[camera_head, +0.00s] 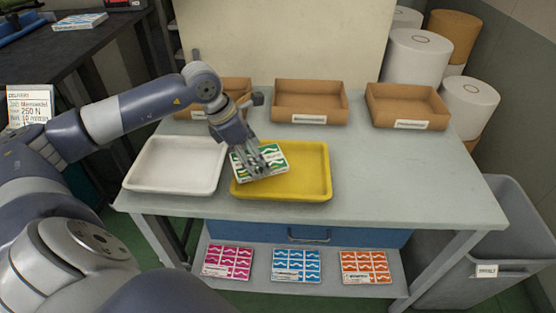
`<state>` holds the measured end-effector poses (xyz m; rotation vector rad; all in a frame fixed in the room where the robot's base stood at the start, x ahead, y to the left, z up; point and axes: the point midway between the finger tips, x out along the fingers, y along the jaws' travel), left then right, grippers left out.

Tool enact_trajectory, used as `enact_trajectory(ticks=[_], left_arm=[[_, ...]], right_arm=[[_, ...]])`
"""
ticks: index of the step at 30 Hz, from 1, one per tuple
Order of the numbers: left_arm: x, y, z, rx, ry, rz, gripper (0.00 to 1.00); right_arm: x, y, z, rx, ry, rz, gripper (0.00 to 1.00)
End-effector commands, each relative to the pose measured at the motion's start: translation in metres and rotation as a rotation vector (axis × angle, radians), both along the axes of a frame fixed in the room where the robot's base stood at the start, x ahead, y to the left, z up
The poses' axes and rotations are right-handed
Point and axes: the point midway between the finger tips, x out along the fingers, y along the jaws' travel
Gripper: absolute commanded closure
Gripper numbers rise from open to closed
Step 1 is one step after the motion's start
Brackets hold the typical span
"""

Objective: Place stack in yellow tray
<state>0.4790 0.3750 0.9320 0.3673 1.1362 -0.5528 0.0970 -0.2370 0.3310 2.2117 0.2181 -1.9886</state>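The stack (274,153) is a flat pile of white sheets with a green wavy print and some orange. It is at the left part of the yellow tray (315,188), slightly turned, and overlaps the tray's left rim in the picture. I cannot tell whether it rests on the tray floor or is just above it. My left gripper (257,172) points down over the stack, with its fingers in front of the stack's near left part. Whether the fingers grip it is unclear. My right gripper is not in view.
A white tray (170,186) stands left of the yellow tray. Brown bins (310,117) line the table's back. The table's right side (420,175) is clear. Pink (228,262), blue (296,265) and orange (365,267) printed stacks lie on the lower shelf. A grey waste bin (500,235) stands at right.

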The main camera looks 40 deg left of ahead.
Motion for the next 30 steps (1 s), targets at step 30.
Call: enact_trajectory(ticks=[30], left_arm=[[0.041,-0.044,-0.04,0.002,-0.002,-0.001,0.51]], right_arm=[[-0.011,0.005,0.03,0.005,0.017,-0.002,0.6]])
